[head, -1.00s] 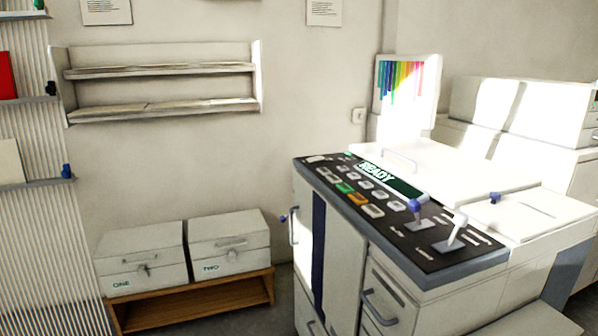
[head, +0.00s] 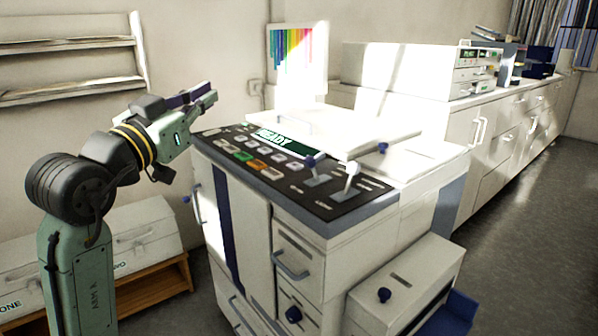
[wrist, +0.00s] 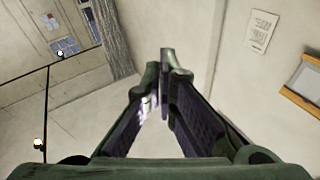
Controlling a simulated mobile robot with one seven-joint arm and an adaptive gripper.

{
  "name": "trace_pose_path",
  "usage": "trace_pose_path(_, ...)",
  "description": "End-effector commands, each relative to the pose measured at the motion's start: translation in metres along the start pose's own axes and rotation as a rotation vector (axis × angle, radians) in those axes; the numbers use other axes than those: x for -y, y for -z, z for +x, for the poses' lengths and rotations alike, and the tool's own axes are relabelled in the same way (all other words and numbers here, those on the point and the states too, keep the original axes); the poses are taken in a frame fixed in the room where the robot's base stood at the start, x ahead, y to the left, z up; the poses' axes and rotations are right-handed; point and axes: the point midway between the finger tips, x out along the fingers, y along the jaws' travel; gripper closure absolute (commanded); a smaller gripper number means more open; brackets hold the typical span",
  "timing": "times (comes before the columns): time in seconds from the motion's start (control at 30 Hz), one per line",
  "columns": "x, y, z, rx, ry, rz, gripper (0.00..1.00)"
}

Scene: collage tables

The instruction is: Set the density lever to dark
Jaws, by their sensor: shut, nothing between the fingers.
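The copier-like machine's dark control panel (head: 290,172) faces up, with a green READY display (head: 284,143) and rows of buttons. At its right end stand two levers: one with a blue knob (head: 311,162) and one with a white handle (head: 351,170). Their labels are too small to read, so I cannot tell which is the density lever. My gripper (head: 211,96) is shut and empty, raised left of and above the panel, apart from both levers. In the wrist view my gripper (wrist: 166,62) points toward bare wall and ceiling; no lever shows there.
A raised white lid (head: 345,128) lies behind the panel. Drawer handles (head: 290,266) stick out at the machine's front. A low white unit with a blue tray (head: 450,315) stands at front right. Open floor (head: 530,240) lies at right, beside a long counter.

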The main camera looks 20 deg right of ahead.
Motion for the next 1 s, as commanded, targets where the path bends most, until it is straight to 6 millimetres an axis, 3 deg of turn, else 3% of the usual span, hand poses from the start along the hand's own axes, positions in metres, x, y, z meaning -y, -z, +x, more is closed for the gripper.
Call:
trace_pose_path(0.03, -0.034, -0.027, 0.020, 0.116, -0.125, -0.025, 1.00)
trace_pose_path(0.1, -0.074, -0.059, 0.033, 0.260, -0.274, -0.052, 1.00)
trace_pose_path(0.23, -0.120, -0.095, 0.035, 0.436, -0.453, -0.078, 1.00)
trace_pose_path(0.47, -0.143, -0.112, 0.039, 0.507, -0.526, -0.087, 1.00)
trace_pose_path(1.0, -0.194, -0.155, 0.118, 0.504, -0.522, -0.087, 1.00)
